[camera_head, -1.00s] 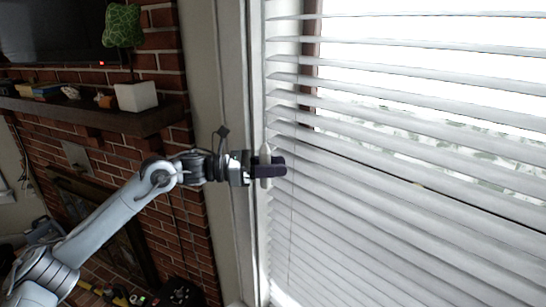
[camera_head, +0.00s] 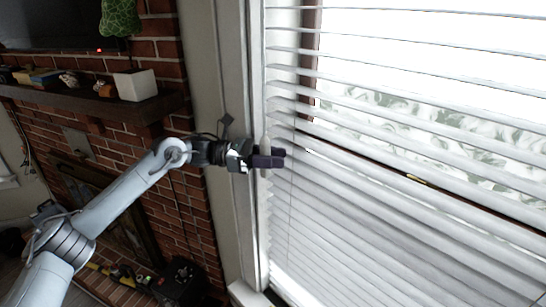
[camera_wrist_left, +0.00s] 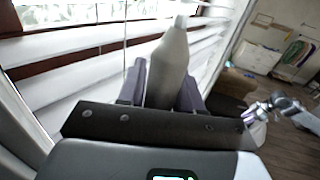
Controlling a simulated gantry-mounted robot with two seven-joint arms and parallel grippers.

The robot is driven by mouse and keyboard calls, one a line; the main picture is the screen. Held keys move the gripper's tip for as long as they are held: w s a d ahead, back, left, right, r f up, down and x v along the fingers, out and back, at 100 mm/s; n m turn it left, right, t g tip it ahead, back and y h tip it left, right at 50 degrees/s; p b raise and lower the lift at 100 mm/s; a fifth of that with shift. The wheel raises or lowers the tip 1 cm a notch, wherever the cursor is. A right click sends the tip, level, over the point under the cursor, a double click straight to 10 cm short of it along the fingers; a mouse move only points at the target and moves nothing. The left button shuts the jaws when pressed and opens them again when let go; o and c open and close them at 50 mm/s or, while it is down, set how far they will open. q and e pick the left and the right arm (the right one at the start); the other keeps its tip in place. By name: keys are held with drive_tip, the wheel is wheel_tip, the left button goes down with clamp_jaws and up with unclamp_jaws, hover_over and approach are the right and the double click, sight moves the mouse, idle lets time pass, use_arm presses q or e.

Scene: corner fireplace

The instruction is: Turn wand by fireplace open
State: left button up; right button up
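The blinds (camera_head: 400,150) hang over the bright window at the right of the head view. Their upper slats are tilted with wide gaps, and the lower ones look closer together. The pale, tapered wand (camera_wrist_left: 168,65) stands between the two dark purple fingers of my left gripper (camera_wrist_left: 163,92) in the left wrist view. The fingers appear shut on it, one on each side. In the head view my left gripper (camera_head: 270,158) is at the blinds' left edge, covering part of the wand. My right gripper (camera_wrist_left: 252,112) shows small in the left wrist view; its finger opening is unclear.
The brick fireplace (camera_head: 150,220) stands at the left, with a mantel (camera_head: 85,103) bearing a white pot (camera_head: 136,84) and small objects. The window frame (camera_head: 235,110) lies close to my left gripper. A thin cord (camera_head: 290,220) hangs before the slats.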

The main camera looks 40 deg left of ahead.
use_arm(q)
drive_tip(key=shift+o, duration=1.3)
drive_tip(key=shift+s+a+f+b, duration=0.1)
drive_tip(key=shift+s+a+b, duration=0.2)
drive_tip(key=shift+a, duration=0.3)
drive_tip(key=b+v, duration=0.2)
drive_tip(key=v, duration=0.7)
drive_tip(key=shift+s+a, duration=0.15)
